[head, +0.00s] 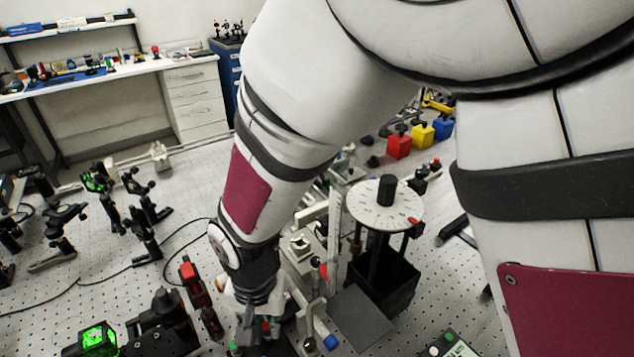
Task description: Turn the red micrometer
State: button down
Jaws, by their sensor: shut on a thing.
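My gripper (258,328) is low at the bottom centre of the head view, pointing down among small bench parts. It is shut on a small red part (266,326), which I take to be the red micrometer. Only a bit of red shows between the fingers, and the contact is mostly hidden by the fingers and wrist. A green knob (234,346) is just left of the gripper. A blue knob (331,342) is to its right.
A round white dial (385,206) on a black stand is to the right. A red-topped mount (190,272) and a green-lit device (98,338) stand left. Red (399,146), yellow (422,134) and blue (443,128) blocks are farther back. The perforated bench is crowded around the gripper.

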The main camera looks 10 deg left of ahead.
aim_at(265, 326)
jog(key=n, duration=0.6)
jog(key=shift+n+b, duration=0.3)
jog(key=n+b, duration=0.1)
jog(key=n, duration=0.5)
jog(key=shift+a, duration=0.1)
jog(key=shift+n, duration=0.4)
jog(key=c, duration=1.5)
grip_release()
jog(key=shift+c, duration=0.2)
jog(key=shift+r, duration=0.1)
notch_tip(265, 326, up, 12)
